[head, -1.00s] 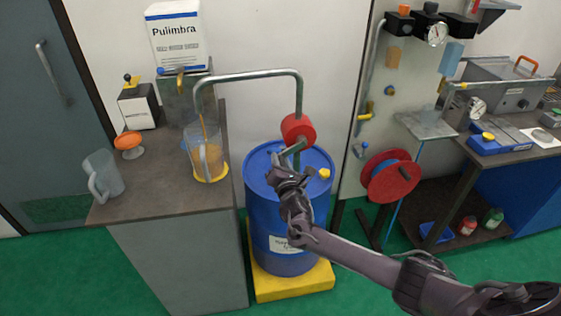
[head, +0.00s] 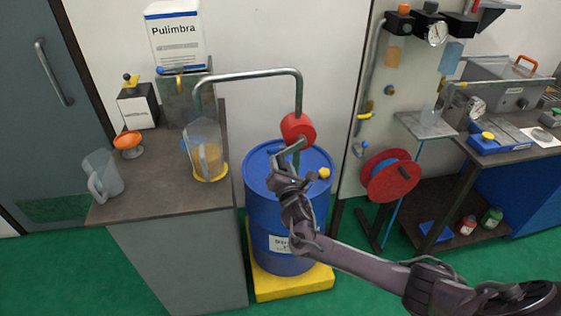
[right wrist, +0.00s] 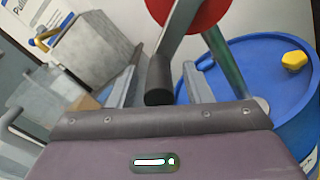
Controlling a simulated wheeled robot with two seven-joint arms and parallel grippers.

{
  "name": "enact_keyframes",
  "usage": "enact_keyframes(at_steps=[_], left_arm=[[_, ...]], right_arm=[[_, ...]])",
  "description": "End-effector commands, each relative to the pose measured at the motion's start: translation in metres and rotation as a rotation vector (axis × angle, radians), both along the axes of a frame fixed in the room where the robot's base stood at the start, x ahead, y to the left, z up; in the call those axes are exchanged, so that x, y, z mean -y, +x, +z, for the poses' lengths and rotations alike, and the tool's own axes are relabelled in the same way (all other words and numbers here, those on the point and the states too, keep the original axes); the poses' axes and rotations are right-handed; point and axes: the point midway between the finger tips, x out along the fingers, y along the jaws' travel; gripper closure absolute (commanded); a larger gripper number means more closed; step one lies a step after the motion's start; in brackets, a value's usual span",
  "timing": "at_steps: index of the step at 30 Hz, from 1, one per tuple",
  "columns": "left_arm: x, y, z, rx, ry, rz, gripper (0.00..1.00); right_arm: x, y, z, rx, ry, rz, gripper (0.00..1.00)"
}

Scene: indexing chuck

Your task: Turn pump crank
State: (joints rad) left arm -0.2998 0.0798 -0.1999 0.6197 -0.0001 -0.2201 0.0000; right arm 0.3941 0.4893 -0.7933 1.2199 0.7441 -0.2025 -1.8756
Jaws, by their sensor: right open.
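The pump has a red round body (head: 298,130) on a grey pipe above the blue drum (head: 262,222). The red body also shows in the right wrist view (right wrist: 190,12). The crank's grey arm (right wrist: 178,30) runs down from it to a dark cylindrical handle (right wrist: 158,82). My right gripper (head: 282,168) is at the crank. In the right wrist view its two fingers (right wrist: 160,85) are apart, with the handle between them. The clear jug (head: 206,158) with amber liquid stands on a yellow disc under the spout (head: 198,100). My left gripper is not in view.
An empty clear jug (head: 102,176) and an orange dish (head: 129,142) stand on the bench (head: 160,198) at left. A yellow cap (head: 324,173) sits on the drum top. A red reel (head: 392,178) stands right of the drum.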

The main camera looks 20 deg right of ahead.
Motion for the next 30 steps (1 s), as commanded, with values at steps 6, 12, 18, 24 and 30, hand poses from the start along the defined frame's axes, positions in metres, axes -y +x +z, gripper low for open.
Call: enact_keyframes(at_steps=[6, 12, 18, 24, 30], left_arm=[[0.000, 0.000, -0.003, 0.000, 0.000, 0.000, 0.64], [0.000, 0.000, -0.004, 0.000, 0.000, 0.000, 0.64], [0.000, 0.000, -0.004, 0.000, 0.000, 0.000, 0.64], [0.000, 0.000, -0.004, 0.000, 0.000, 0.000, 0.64], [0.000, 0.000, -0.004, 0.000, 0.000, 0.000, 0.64]], right_arm=[[-0.009, -0.035, -0.001, 0.000, -0.001, 0.002, 0.55], [-0.013, -0.051, 0.001, 0.002, 0.000, 0.001, 0.55], [-0.013, -0.052, 0.001, 0.002, -0.002, 0.001, 0.55], [-0.013, -0.052, 0.001, 0.003, -0.001, 0.001, 0.55], [-0.013, -0.052, 0.001, 0.003, -0.001, 0.001, 0.55]])
